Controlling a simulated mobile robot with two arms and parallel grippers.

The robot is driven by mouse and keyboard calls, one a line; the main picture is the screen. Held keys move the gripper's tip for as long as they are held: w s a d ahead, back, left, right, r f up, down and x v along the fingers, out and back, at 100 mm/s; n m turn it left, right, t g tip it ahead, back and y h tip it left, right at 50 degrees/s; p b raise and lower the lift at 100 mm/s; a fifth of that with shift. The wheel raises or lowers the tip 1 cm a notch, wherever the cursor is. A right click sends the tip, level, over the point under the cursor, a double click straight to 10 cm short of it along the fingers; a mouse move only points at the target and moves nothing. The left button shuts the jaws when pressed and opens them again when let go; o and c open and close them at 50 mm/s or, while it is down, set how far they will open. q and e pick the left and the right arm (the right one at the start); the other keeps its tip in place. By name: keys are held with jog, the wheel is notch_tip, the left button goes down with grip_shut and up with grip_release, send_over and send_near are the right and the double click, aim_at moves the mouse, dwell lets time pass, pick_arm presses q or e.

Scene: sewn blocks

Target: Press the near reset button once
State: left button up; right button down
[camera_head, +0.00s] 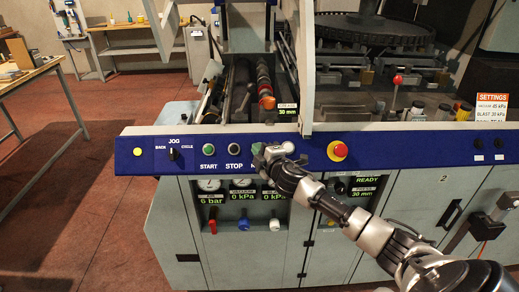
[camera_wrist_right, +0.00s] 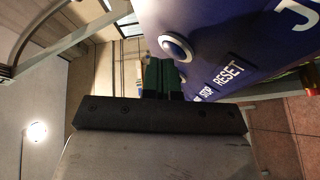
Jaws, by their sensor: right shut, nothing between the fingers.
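The reset button (camera_wrist_right: 177,46) is a round pale button in a light ring on the blue panel, beside the RESET label (camera_wrist_right: 230,72) in the right wrist view. In the head view my right gripper covers the button's place, right of START and STOP, and most of its label. My right gripper (camera_head: 260,150) is shut and empty, held in front of the panel there. In the right wrist view its dark green fingertips (camera_wrist_right: 160,68) show just below the button. I cannot tell whether they touch it. My left gripper is not in view.
On the blue panel (camera_head: 380,147) are a green START button (camera_head: 208,149), a dark STOP button (camera_head: 234,150), a jog knob (camera_head: 173,154) and a red emergency button (camera_head: 337,151) right of my gripper. Gauges and coloured valve handles (camera_head: 243,224) are below. Open floor lies left.

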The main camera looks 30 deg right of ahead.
dwell(0.4)
jog(key=shift+s+a+r+p, duration=0.3)
jog(key=shift+s+r+p, duration=0.2)
jog(key=shift+p, duration=0.2)
jog(key=s+a+r+p, duration=0.1)
jog(key=p, duration=0.1)
jog(key=s+a+r+p, duration=0.1)
jog(key=s+r, duration=0.1)
jog(key=shift+s+r+p, duration=0.1)
jog(key=shift+s+p, duration=0.1)
jog(key=shift+p, duration=0.2)
dwell(0.6)
